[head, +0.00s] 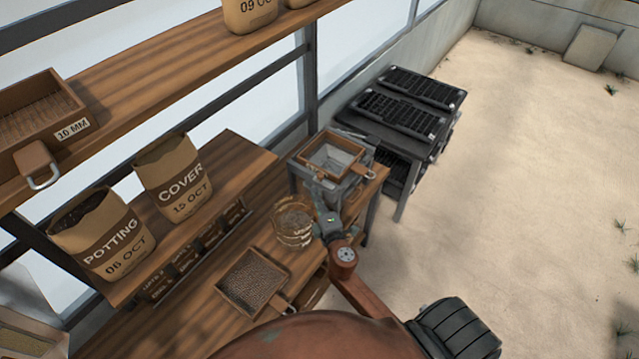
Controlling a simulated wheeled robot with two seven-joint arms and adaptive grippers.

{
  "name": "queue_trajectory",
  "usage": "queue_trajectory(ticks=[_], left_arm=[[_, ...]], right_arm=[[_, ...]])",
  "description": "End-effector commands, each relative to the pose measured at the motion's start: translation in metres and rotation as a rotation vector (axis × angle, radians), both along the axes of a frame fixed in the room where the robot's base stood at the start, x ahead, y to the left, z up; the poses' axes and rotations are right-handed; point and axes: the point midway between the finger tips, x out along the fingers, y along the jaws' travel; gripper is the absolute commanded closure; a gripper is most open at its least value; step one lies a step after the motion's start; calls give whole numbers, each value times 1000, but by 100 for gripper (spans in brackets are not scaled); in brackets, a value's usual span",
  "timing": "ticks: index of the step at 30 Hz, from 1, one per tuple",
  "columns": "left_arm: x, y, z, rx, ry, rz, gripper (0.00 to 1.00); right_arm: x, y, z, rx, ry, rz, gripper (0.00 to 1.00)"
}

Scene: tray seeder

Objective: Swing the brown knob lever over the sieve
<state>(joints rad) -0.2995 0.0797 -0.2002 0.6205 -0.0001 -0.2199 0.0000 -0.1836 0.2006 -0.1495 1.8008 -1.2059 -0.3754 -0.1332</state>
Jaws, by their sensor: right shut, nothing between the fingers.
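A wooden-framed sieve (333,152) with a metal handle loop sits on top of a grey box-like stand (298,178) at the far end of the bench. A second wooden-framed sieve (254,281) lies on the bench nearer to me. I cannot make out a brown knob lever; it may be hidden behind my gripper or too small to tell. My right gripper (319,190) is shut and empty, just in front of the grey stand, and it covers part of the stand's near side. I cannot tell whether it touches the stand. My left gripper is not in view.
A glass bowl (292,226) stands on the bench (190,310) close left of my right wrist. Paper bags marked COVER (172,175) and POTTING (100,235) stand to the left. A shelf (190,60) overhangs them. Black trays (400,110) lie beyond; sandy floor at right is open.

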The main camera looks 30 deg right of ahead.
Motion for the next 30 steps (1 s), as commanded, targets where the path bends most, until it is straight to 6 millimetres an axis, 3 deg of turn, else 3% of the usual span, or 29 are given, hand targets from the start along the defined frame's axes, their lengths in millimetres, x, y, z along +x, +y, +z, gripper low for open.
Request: queue_trajectory(ticks=[2,6,12,25,30], left_arm=[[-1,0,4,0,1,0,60],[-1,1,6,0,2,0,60],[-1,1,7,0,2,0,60],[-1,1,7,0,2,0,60],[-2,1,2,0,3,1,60]], right_arm=[[15,-5,1,-1,-1,0,100],[23,-24,-2,-3,1,-1,100],[31,-36,-3,-1,0,-1,100],[32,-36,-4,1,0,-2,100],[40,-26,-4,4,-2,-18,100]])
